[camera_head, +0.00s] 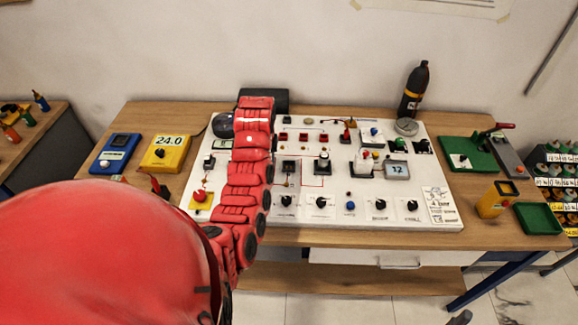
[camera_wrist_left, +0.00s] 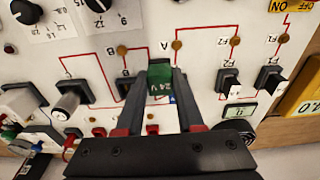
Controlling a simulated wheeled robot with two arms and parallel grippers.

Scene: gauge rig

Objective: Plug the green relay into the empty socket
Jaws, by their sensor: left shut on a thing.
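My left gripper (camera_wrist_left: 158,105) is shut on the green relay (camera_wrist_left: 161,78), a small green block with pale lettering. It holds the relay over the white panel, between red printed lines and near the letters A and B. I cannot tell whether the relay touches the panel. In the head view my red left arm covers the gripper and the relay. A black block on the panel (camera_head: 288,167) stands just right of the arm and may be a socket; I cannot tell whether it is empty. My right gripper is not in view.
A black bottle (camera_head: 413,90) stands behind. A green tray (camera_head: 538,219) lies at the right.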

